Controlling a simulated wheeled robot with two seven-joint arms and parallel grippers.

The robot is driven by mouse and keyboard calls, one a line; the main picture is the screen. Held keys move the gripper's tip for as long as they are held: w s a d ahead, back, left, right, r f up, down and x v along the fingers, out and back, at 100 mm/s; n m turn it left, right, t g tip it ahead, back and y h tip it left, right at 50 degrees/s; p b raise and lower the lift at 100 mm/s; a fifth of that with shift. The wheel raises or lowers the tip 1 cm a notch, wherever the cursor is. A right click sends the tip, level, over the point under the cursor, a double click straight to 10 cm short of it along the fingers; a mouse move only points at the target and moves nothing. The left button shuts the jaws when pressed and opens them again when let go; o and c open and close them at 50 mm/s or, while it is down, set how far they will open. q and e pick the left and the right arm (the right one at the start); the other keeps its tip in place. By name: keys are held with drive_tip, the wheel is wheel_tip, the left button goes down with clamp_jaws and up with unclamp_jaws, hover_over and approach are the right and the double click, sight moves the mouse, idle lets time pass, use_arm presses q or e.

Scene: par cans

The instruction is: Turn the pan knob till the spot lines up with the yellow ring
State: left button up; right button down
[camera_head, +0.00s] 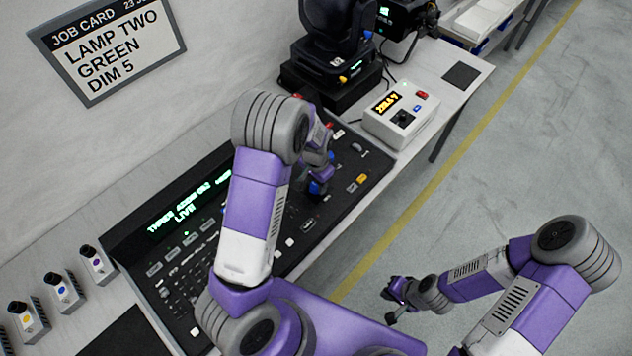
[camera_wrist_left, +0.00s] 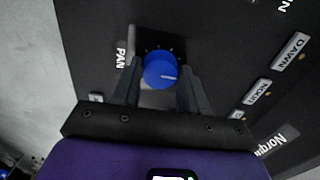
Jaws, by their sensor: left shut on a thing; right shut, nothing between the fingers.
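The pan knob (camera_wrist_left: 160,71) is blue with a pale pointer mark, on the black console beside the label PAN, seen in the left wrist view. My left gripper (camera_wrist_left: 158,85) has one finger on each side of the knob and is shut on it. In the head view my left gripper (camera_head: 316,188) is at the blue knob on the console's right part, partly hidden by my arm. My right gripper (camera_head: 391,303) is shut and empty over the floor at the lower right. The spot and the yellow ring do not show in either view.
The lighting console (camera_head: 128,240) has a green-lit display and many keys. A white box (camera_head: 410,125) with an amber display and a black moving-head lamp (camera_head: 335,45) stand behind it. A job card (camera_head: 105,45) hangs on the wall. Small switch boxes (camera_head: 62,290) stand at the left.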

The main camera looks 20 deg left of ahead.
sight(316, 185)
use_arm(q)
drive_tip(key=n, duration=0.4)
drive_tip(key=shift+p, duration=0.4)
drive_tip(key=shift+n+p, duration=0.45)
drive_tip(key=shift+n, duration=1.65)
drive_tip(key=o, duration=1.1)
drive_tip(key=shift+c, duration=0.2)
drive_tip(key=shift+r+p, duration=0.55)
drive_tip(key=shift+r, duration=3.25)
